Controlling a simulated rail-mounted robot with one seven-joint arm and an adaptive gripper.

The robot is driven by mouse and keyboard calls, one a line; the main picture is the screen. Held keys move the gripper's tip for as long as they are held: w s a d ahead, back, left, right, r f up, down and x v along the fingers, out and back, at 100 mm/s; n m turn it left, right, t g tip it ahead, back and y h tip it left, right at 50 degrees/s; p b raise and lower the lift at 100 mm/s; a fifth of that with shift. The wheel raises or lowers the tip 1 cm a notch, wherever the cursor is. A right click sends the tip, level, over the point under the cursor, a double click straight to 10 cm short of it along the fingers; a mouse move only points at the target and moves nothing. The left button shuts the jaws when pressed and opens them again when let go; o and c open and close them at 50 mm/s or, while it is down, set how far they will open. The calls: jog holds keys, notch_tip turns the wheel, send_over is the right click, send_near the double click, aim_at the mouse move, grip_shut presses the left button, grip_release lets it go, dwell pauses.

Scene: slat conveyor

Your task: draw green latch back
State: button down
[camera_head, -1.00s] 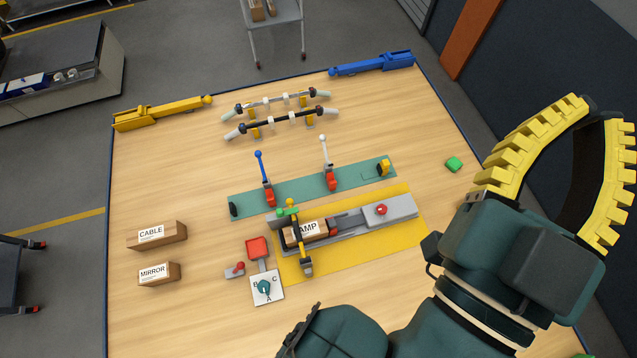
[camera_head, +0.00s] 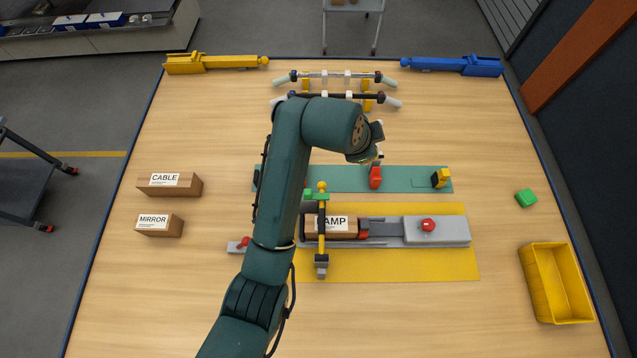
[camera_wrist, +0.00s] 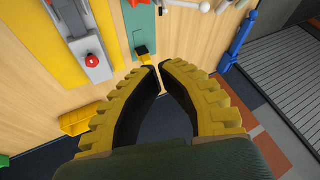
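The green latch (camera_head: 308,194) is a small green piece beside the yellow bar (camera_head: 322,220), which crosses over the box labelled LAMP (camera_head: 342,225). My arm runs close to the left of the latch in the head view. My gripper's two yellow ribbed fingers (camera_wrist: 157,68) show in the wrist view, with their tips close together, a thin gap between them and nothing held. In the head view the fingers are mostly hidden behind my wrist, which is above the teal strip (camera_head: 410,180), up and right of the latch. The latch is not visible in the wrist view.
A red lever base (camera_head: 375,178) and a yellow-black block (camera_head: 440,178) stand on the teal strip. A grey slide with a red button (camera_head: 428,225) lies right of the LAMP box. The blue lever and the selector plate are hidden behind my arm. A yellow bin (camera_head: 555,283) stands right.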

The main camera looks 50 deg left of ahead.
aim_at(322, 199)
jog(key=s+a+f+m+g+h+b, duration=0.1)
jog(key=s+a+f+g, duration=0.1)
jog(key=s+f, duration=0.2)
jog(key=s+a+f+m+g+h+b, duration=0.1)
jog(key=s+a+f+g+h+b, duration=0.1)
jog(key=f, duration=0.7)
jog(key=s+a, duration=0.1)
jog(key=s, duration=0.1)
jog(key=shift+s+a+f, duration=0.2)
jog(key=shift+s+a, duration=0.1)
jog(key=shift+s, duration=0.1)
notch_tip(322, 199, down, 10)
jog(key=shift+s+a+r+b, duration=0.1)
jog(key=shift+a+r+b, duration=0.05)
jog(key=shift+r+b, duration=0.15)
jog(key=shift+s, duration=0.15)
